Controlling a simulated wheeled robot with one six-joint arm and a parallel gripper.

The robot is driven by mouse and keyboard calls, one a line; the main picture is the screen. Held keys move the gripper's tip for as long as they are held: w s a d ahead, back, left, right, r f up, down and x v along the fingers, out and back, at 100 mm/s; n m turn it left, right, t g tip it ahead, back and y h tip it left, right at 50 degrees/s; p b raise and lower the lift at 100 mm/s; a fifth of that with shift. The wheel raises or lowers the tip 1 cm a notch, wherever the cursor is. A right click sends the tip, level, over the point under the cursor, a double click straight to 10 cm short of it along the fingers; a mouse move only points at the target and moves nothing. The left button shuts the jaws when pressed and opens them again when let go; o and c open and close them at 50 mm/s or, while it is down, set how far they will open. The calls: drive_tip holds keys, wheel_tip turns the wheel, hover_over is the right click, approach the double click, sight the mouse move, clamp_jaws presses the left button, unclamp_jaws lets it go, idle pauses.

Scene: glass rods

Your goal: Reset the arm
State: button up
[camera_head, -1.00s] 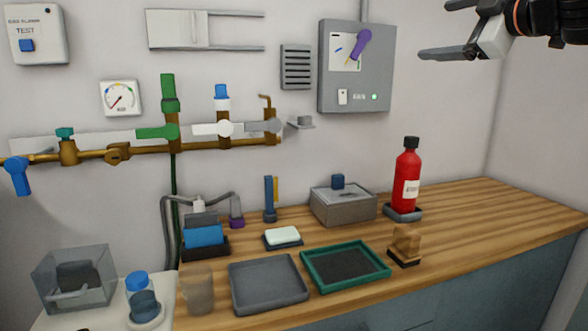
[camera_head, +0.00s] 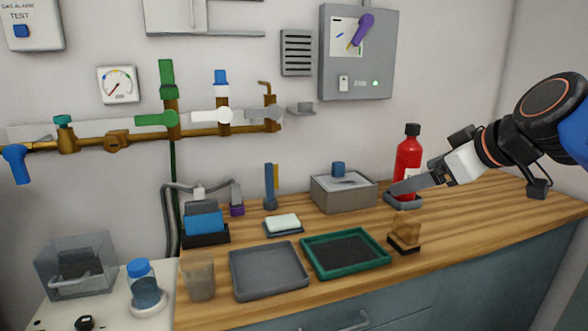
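My gripper (camera_head: 402,187) reaches in from the right, above the wooden worktop (camera_head: 480,212). It points left and slightly down, in front of the red bottle (camera_head: 409,153) in its grey holder, and covers part of the bottle's lower body. I see it nearly edge-on: one long grey finger shows clearly, and the other is not clearly separate. I cannot tell whether the fingers are apart. Nothing is visible in its grasp.
A wooden block (camera_head: 405,229) on a dark base stands below the gripper. A grey lidded box (camera_head: 343,194), a green-rimmed tray (camera_head: 318,268) and a grey tray (camera_head: 267,271) lie to the left. Pipes and valves (camera_head: 170,118) run along the wall. The right worktop is clear.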

drive_tip(key=s+d+f+m+g+h, duration=0.1)
drive_tip(key=s+f+m, duration=0.1)
drive_tip(key=s+f, duration=0.3)
drive_tip(key=s+d+f+m+g+h, duration=0.1)
drive_tip(key=s+f, duration=0.5)
drive_tip(key=f, duration=0.7)
drive_tip(key=s+d+f+m+g+h, duration=0.1)
drive_tip(key=s+f+m+g, duration=0.2)
drive_tip(key=f, duration=0.5)
drive_tip(key=s+m, duration=0.1)
drive_tip(key=s, duration=0.1)
drive_tip(key=shift+s+d+f+m+h, duration=0.3)
drive_tip(key=shift+f+h, duration=0.1)
